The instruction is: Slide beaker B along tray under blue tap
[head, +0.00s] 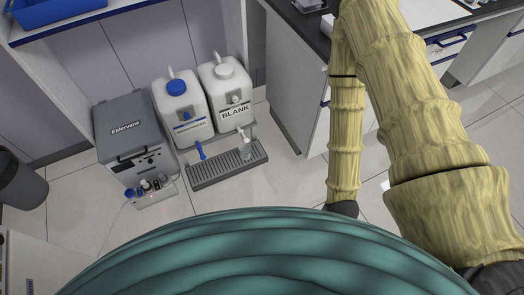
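A grey slatted drip tray (205,178) lies on the floor in front of two white canisters. The blue tap (201,150) points out over the left part of the tray, from the canister with the blue cap (177,87). A small clear beaker (247,154) appears to stand on the right part of the tray, below the pale tap (243,133) of the canister marked BLANK (235,112). No letter can be read on the beaker. My yellow-sleeved arm comes down at the right, apart from the tray. My gripper does not show; the arm's lower end runs behind my teal body.
A grey box marked Eldervane (127,126) stands left of the canisters, with small bottles on a little stand (152,193) before it. A lab bench (300,75) stands at the right. A dark bin (20,182) is at far left. Tiled floor right of the tray is clear.

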